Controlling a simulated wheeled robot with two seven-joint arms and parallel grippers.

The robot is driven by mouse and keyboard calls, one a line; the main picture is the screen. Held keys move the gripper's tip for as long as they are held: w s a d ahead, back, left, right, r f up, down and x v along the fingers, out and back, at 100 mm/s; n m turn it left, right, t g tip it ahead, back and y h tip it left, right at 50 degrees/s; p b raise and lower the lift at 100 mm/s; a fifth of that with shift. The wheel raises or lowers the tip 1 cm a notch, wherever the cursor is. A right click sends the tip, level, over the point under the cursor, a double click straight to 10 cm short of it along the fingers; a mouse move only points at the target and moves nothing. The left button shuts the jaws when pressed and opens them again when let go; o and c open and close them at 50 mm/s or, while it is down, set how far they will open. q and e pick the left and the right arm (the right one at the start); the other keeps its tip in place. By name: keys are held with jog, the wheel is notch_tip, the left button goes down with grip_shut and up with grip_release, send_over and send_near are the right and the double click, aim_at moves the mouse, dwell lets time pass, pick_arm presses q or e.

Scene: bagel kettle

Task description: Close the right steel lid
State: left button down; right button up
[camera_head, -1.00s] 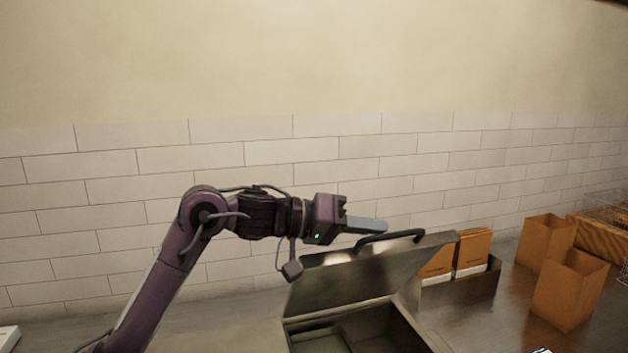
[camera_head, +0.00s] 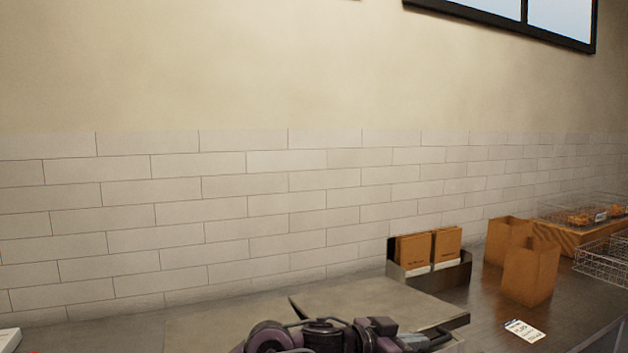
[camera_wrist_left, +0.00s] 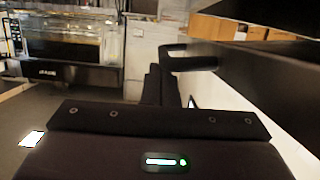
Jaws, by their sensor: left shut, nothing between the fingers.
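The right steel lid (camera_head: 375,293) is at the bottom of the head view, a grey panel lying close to flat. Its left edge looks slightly raised, and I cannot tell if it is fully seated. Its dark handle (camera_head: 440,338) is near the right end. My left gripper (camera_head: 415,342) is low in front of the lid, shut and empty, beside the handle. In the left wrist view the shut fingers (camera_wrist_left: 163,86) are near the dark handle (camera_wrist_left: 190,58); contact is unclear. The lid's front edge is partly hidden by my arm. My right gripper is not in view.
A grey steel surface (camera_head: 230,325) lies left of the lid. A holder with brown packets (camera_head: 430,248) stands behind right. Paper bags (camera_head: 530,272), a label card (camera_head: 523,331) and wire baskets (camera_head: 603,260) are farther right. A tiled wall closes the back.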

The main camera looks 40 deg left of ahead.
pick_arm(q)
jog(key=shift+d+f+b, duration=0.15)
jog(key=shift+f+b, duration=0.2)
jog(key=shift+f, duration=0.9)
jog(key=shift+r, duration=0.1)
